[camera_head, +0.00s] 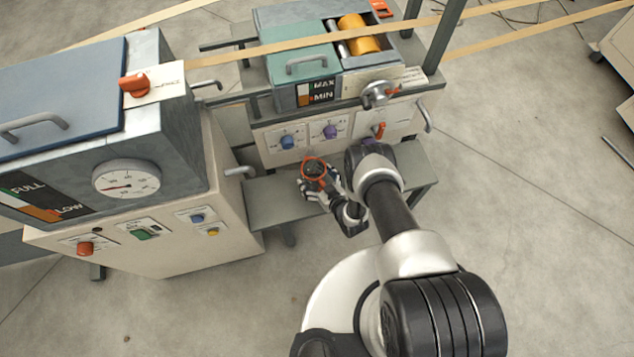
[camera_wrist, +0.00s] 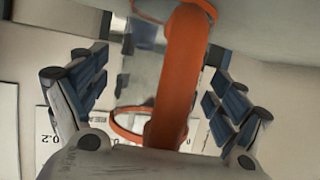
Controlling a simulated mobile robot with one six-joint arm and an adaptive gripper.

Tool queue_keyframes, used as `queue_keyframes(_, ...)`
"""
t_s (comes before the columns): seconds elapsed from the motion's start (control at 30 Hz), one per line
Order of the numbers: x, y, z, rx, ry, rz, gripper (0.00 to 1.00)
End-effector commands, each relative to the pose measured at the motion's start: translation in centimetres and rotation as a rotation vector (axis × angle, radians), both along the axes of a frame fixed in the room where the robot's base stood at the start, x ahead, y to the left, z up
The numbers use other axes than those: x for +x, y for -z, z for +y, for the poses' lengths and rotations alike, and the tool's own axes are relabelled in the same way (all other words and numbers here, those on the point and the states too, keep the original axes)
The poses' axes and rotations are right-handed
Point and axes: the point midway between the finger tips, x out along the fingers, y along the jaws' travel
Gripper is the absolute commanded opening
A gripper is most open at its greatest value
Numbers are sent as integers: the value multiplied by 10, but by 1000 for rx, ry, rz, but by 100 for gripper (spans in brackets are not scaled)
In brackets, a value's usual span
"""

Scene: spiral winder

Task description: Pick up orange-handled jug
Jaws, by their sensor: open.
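The orange-handled jug (camera_head: 314,168) stands on a low grey bench (camera_head: 270,203). In the head view I see its orange rim and dark inside from above. In the wrist view its orange handle (camera_wrist: 182,75) runs up between the fingers of my gripper (camera_wrist: 156,80). My gripper also shows in the head view (camera_head: 314,190), close against the jug on its near side. The fingers are open, one on each side of the handle, with a gap to it on both sides. The jug's lower part is largely hidden by my gripper in the head view.
Behind the bench stands a machine panel (camera_head: 350,133) with blue, purple and red knobs. A tall cabinet with a gauge (camera_head: 127,180) is on the left, its grey handle (camera_head: 240,172) jutting toward the bench. Open concrete floor (camera_head: 530,190) lies to the right.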

Motion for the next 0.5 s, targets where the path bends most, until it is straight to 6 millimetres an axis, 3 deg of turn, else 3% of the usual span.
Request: queue_keyframes(0.5,0,-1,0,1,0,-1,59)
